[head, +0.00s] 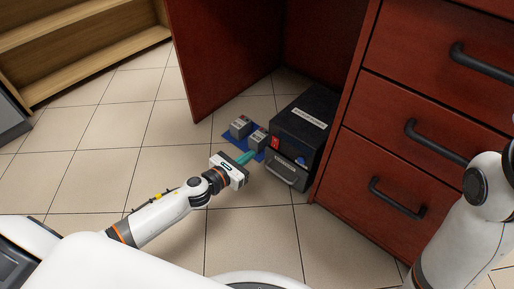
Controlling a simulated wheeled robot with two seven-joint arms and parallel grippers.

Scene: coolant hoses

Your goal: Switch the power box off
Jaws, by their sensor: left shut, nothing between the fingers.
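The black power box (315,108) stands on the floor under the red desk, with a pale label on its top. Its front has a small red part (276,142), which looks like a switch, a blue part (302,161) and a grey handle (281,174) low down. My left gripper (248,156) is shut and empty, its teal fingertips just left of the box front. I cannot tell if the tips touch anything. The switch position is too small to read. My right arm comes in at the right edge; its gripper is out of view.
Two small grey blocks, one further left (240,127) and one nearer the box (259,138), are on a blue mat (230,137) beside the box. The red desk panel (222,55) and drawers (400,90) flank the space. The tiled floor in front is clear.

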